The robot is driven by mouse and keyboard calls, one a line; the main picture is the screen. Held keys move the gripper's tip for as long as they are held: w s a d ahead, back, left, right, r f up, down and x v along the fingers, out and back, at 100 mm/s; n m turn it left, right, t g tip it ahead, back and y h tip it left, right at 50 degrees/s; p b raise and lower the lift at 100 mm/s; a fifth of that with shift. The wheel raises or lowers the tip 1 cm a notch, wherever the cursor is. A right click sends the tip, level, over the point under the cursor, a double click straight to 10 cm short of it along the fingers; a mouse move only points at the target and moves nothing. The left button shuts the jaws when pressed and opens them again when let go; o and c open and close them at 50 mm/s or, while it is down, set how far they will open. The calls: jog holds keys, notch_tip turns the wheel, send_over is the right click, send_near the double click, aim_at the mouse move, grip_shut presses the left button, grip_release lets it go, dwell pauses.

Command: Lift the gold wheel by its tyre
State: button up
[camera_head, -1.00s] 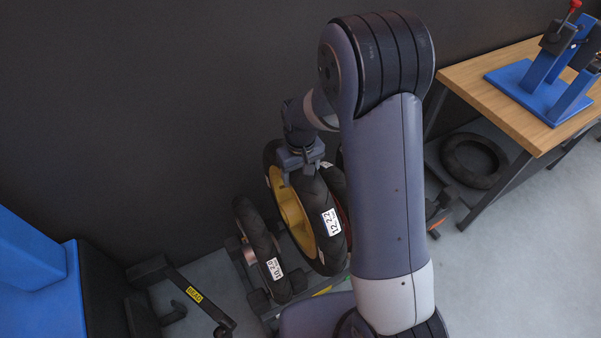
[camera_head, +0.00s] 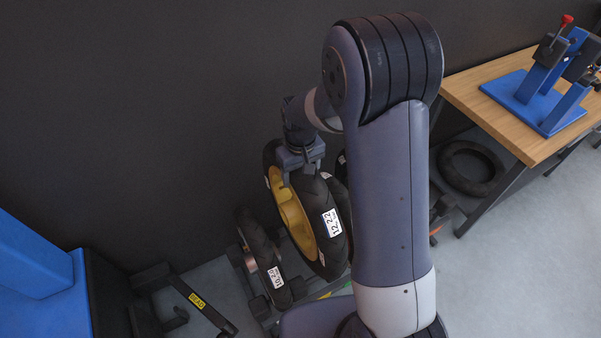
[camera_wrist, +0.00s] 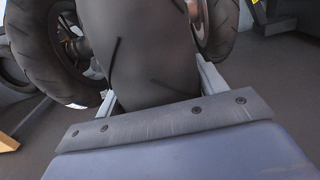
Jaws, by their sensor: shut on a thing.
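The gold wheel (camera_head: 290,212) stands upright among other wheels, with a black tyre (camera_head: 334,222) bearing a white "12_22" label. My gripper (camera_head: 302,165) is at the top of this tyre and shut on it, one finger showing on the gold rim side. In the wrist view the tyre tread (camera_wrist: 150,50) fills the middle between the two fingers of my gripper (camera_wrist: 160,88). The lower right part of the wheel is partly hidden behind my arm.
A smaller wheel (camera_head: 260,258) with a "10_20" label stands close on the left. A black stand with a "BEAD" label (camera_head: 197,300) is at lower left. A wooden bench (camera_head: 495,110) carries a blue fixture (camera_head: 540,95); a loose tyre (camera_head: 470,168) lies beneath.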

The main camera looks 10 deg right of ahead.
jog(key=shift+w+r+p, duration=0.1)
jog(key=shift+r+p, duration=1.55)
jog(key=shift+r, duration=1.1)
